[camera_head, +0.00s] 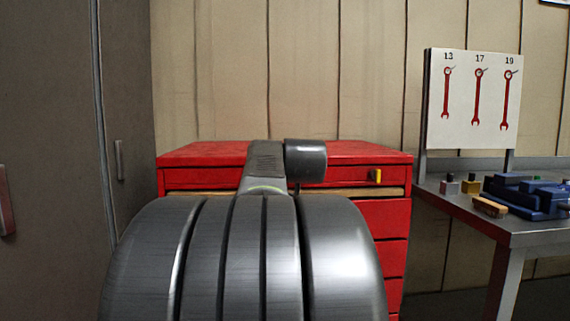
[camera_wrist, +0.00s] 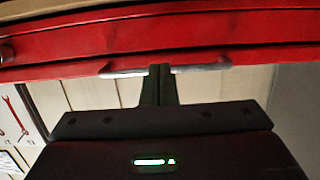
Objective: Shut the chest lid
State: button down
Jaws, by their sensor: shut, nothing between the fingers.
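The red chest (camera_head: 397,218) stands ahead, partly hidden behind my arm in the head view. Its red lid (camera_head: 205,153) lies roughly level on top, with a small yellow piece (camera_head: 377,175) on the front. A thin tan strip (camera_head: 345,192) runs below the lid; I cannot tell whether it is a gap or trim. In the wrist view, which looks upside down, a silver handle (camera_wrist: 205,68) runs along the red edge. My gripper (camera_wrist: 160,69) is shut and empty, its tips over the handle's middle; contact is unclear. My arm hides it in the head view.
A metal bench (camera_head: 470,207) stands to the right, carrying a blue vise-like tool (camera_head: 525,195) and small blocks. A white wrench board (camera_head: 475,100) rises behind it. A grey cabinet (camera_head: 50,150) stands at the left, and a panelled wall (camera_head: 280,70) is behind the chest.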

jog(key=s+f+p, duration=0.1)
jog(key=s+p, duration=0.3)
jog(key=s, duration=0.5)
jog(key=shift+s, duration=0.25)
jog(key=shift+w, duration=0.1)
jog(key=w+r+b, duration=0.2)
jog(key=w+b, duration=0.1)
jog(key=w, duration=0.6)
jog(key=shift+w, duration=0.25)
dwell(0.4)
